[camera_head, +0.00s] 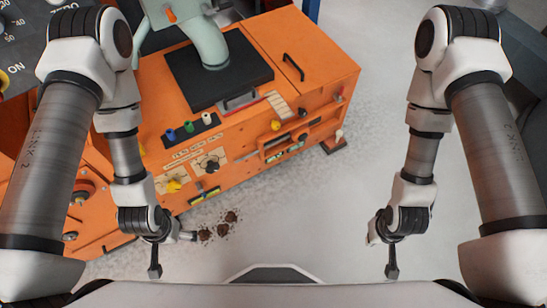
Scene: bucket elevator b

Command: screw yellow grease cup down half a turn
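Several small yellow fittings show on the orange machine (310,85), and I cannot tell for sure which is the grease cup. One yellow knob (275,125) sits on the upper front edge, right of a row of coloured caps. Another yellow fitting (174,186) sits on the front panel near my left forearm. My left gripper (154,268) hangs in front of the machine's lower left, apart from the fittings. My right gripper (391,270) hangs over bare floor, well right of the machine. Both fingers are seen too narrowly to tell open from shut.
A black knob (208,165) sits on the front panel. Brown clumps (220,226) lie on the floor beside my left gripper. Grey floor (310,215) is clear between my arms.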

